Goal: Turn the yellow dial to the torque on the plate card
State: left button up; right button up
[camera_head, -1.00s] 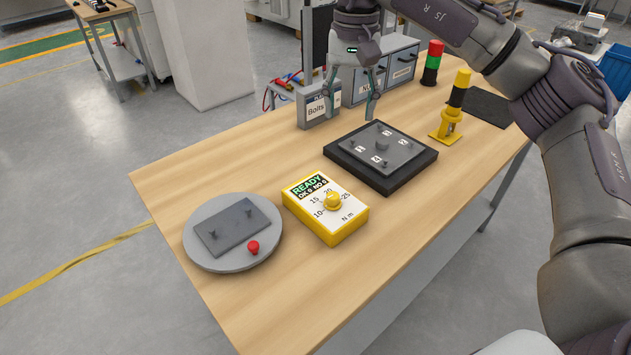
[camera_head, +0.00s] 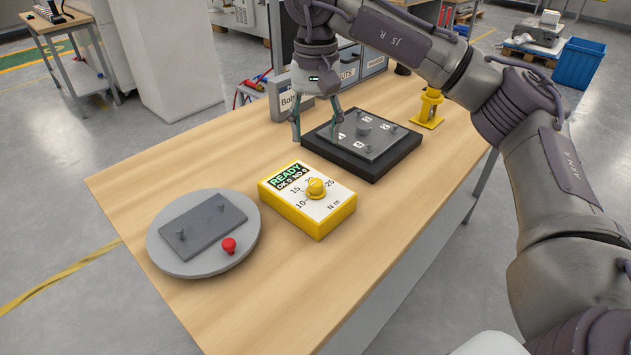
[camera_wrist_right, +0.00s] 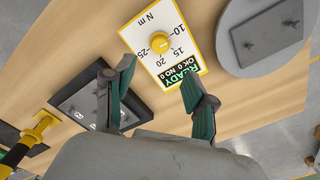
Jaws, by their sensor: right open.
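The yellow dial (camera_head: 316,188) sits on a yellow box with a white face (camera_head: 330,204), marked 10, 15, 20, 25 and N m. The box display (camera_head: 290,176) reads READY, OK 0, NO 0. I cannot tell the dial's exact setting. My right gripper (camera_head: 318,126) is open and empty, above the table behind the box, at the black pad's left edge. In the right wrist view the open fingers (camera_wrist_right: 158,76) point toward the box, and the dial (camera_wrist_right: 160,43) lies beyond the fingertips. I cannot make out a plate card with a torque. My left gripper is out of view.
A grey round stand (camera_head: 165,255) holds a dark plate (camera_head: 202,228) beside a red button (camera_head: 229,245). A black pad (camera_head: 350,165) carries a grey plate with numbered labels (camera_head: 374,146). A yellow post (camera_head: 430,105) and bins stand behind. The front wood is clear.

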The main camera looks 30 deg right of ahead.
aim_at(316, 182)
notch_tip(316, 182, down, 12)
jog(key=shift+r+p, duration=0.15)
jog(key=shift+p, duration=0.3)
jog(key=shift+c, duration=0.2)
grip_shut()
